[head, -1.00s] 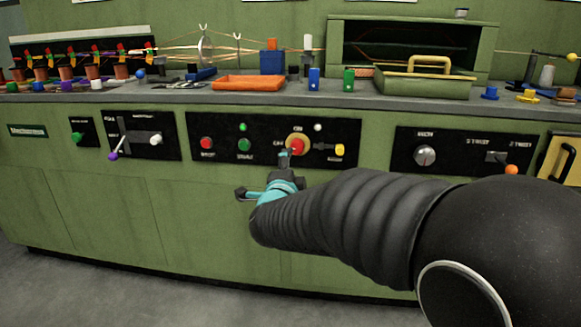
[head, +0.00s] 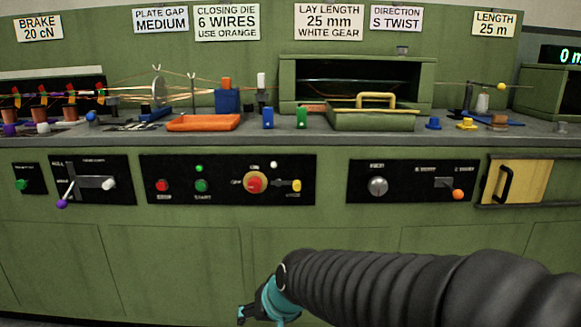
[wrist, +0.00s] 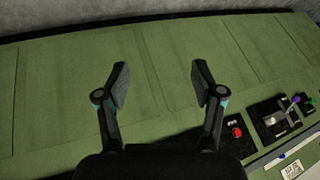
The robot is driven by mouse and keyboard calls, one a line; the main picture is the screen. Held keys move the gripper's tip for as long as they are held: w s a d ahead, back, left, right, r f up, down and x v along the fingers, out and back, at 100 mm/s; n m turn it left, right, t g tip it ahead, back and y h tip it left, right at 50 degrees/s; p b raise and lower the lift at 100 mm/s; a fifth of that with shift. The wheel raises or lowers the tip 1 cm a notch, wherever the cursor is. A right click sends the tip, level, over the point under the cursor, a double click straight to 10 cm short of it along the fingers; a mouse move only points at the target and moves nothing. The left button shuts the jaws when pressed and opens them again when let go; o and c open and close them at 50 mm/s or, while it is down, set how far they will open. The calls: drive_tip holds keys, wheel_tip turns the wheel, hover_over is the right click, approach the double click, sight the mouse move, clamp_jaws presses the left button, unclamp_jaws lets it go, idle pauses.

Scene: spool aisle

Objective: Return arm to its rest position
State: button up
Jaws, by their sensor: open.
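My gripper shows in the wrist view (wrist: 160,85) with its two fingers wide apart and nothing between them. In the head view my gripper (head: 262,312) is low, in front of the green lower cabinet panels and below the control panel (head: 228,196); its fingertips are partly cut off by the bottom edge. It is apart from the red-and-yellow knob (head: 255,182). My black ribbed arm runs from the lower right.
The green bench (head: 130,235) spans the view. The yellow door (head: 514,181), the panel with the grey dial (head: 377,187) and the orange-tipped lever (head: 457,194) are at right. An orange tray (head: 203,122) and a green lidded box (head: 372,117) stand on the counter.

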drive_tip(key=s+d+r+h+p, duration=0.1)
drive_tip(key=s+d+r, duration=0.2)
drive_tip(key=d, duration=0.4)
drive_tip(key=s+d+r+m+h+p, duration=0.1)
drive_tip(key=s+d+r, duration=0.2)
drive_tip(key=s+d, duration=0.3)
drive_tip(key=s+d+r+h+p, duration=0.1)
drive_tip(key=s+d+r+h, duration=0.1)
drive_tip(key=s+d, duration=0.3)
drive_tip(key=d+r, duration=0.1)
drive_tip(key=d, duration=0.2)
drive_tip(key=shift+d+t+p, duration=0.2)
drive_tip(key=shift+t+p, duration=0.1)
drive_tip(key=shift+p, duration=0.1)
